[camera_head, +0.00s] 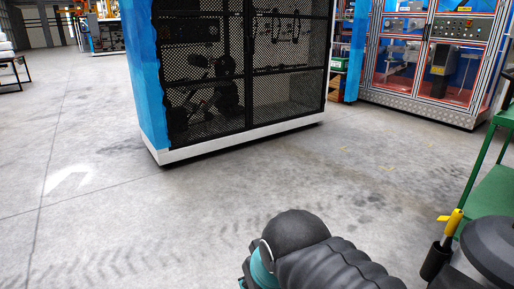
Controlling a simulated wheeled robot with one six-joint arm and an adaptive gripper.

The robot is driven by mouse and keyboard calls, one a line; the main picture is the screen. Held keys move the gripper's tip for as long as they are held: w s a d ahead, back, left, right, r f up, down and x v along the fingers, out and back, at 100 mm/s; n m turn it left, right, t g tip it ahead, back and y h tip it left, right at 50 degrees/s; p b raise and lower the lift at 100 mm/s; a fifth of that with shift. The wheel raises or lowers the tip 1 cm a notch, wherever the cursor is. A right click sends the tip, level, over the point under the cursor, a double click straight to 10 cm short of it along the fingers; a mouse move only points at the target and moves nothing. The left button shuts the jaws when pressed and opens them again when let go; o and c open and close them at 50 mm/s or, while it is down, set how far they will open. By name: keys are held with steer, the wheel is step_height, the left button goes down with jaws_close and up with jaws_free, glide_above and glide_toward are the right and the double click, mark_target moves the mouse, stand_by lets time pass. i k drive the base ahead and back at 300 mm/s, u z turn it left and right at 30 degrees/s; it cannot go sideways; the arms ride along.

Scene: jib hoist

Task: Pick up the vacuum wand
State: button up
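I cannot make out the vacuum wand for certain. At the lower right, a short yellow handle (452,222) rises from a black cylindrical part (436,260). A dark grey rounded body (492,248) sits beside it, cut off by the right edge. At the bottom centre, close to the camera, is a dark ribbed, hose-like shape (335,266) with a rounded dark end and a teal band. I cannot tell whether it is part of my arm. My gripper's fingers do not show.
A green cart or shelf (490,195) stands at the right edge. A blue cabinet with black mesh doors (245,75) stands ahead on a white base. A framed machine enclosure (425,60) stands at the back right. The grey concrete floor (80,150) is open at left.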

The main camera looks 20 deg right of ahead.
mark_target(455, 220)
steer(key=i, duration=2.9)
steer(key=z, duration=3.4)
steer(key=i, duration=1)
